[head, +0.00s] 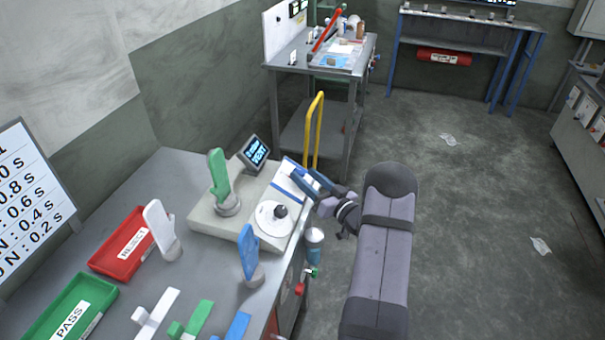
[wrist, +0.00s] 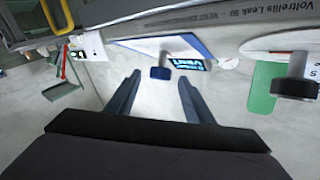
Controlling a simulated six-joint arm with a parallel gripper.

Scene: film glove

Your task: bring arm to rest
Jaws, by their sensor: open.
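My gripper (head: 302,174) is open and empty at the right end of the beige test machine (head: 205,217). In the wrist view its two blue fingers (wrist: 158,88) stand apart with nothing between them. Beyond them are a white plate with a blue edge and a dark knob (wrist: 160,72), and the lit screen (wrist: 190,64). A green glove (head: 219,172) stands upright on the machine, partly in view in the wrist view (wrist: 262,88). My arm reaches up from the lower right of the head view.
A blue glove (head: 248,252) and a white glove (head: 159,228) stand on the bench. A red reject tray (head: 105,262) and green pass tray (head: 45,318) lie left. A yellow handle (head: 314,125) and grey cart (head: 310,45) stand behind. The floor at right is mostly clear.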

